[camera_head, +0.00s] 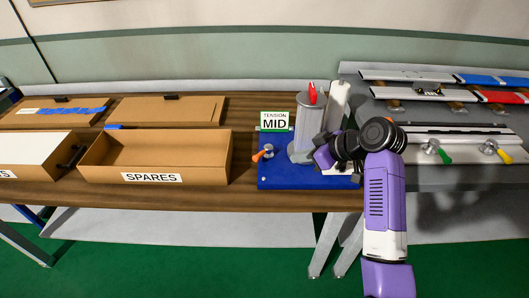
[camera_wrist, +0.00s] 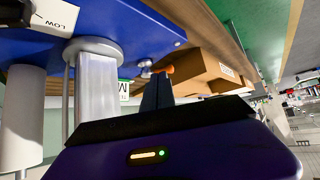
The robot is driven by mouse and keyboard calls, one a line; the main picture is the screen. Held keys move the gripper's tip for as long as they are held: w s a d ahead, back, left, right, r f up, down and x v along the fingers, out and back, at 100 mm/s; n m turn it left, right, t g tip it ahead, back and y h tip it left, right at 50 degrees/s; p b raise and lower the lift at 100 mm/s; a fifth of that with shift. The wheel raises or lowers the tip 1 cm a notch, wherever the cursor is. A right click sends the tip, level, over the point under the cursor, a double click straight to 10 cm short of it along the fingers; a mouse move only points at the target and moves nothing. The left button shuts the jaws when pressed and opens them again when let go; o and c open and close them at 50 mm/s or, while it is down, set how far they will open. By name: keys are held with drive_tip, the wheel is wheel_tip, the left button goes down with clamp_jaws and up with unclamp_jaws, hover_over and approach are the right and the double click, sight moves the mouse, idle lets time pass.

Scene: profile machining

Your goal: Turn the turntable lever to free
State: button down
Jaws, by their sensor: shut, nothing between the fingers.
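A blue base plate (camera_head: 283,178) stands on the wooden bench. A small lever with an orange knob (camera_head: 258,156) sits at its left side; the knob also shows in the wrist view (camera_wrist: 169,69). A grey column (camera_head: 304,128) with a red part (camera_head: 312,92) on top rises from the plate. No label marks which lever is the turntable's. My gripper (camera_wrist: 156,92) is shut and empty, its dark fingers appearing close to the orange knob in the wrist view; I cannot tell whether they touch. In the head view its fingertips are hidden.
A sign (camera_head: 275,121) reads "TENSION MID". A white cylinder (camera_head: 338,98) stands behind the column. A "SPARES" crate (camera_head: 209,160) is left of the plate.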

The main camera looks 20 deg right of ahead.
sight(263, 155)
drive_tip(key=x, duration=0.8)
drive_tip(key=shift+a, duration=0.15)
drive_tip(key=shift+w+a+f+p, duration=0.1)
drive_tip(key=shift+w+a+p, duration=0.2)
drive_tip(key=shift+w, duration=0.25)
drive_tip(key=shift+w+a+f+p, duration=0.1)
drive_tip(key=shift+w+a+p, duration=0.05)
drive_tip(key=shift+w+a, duration=0.75)
drive_tip(key=shift+w, duration=0.45)
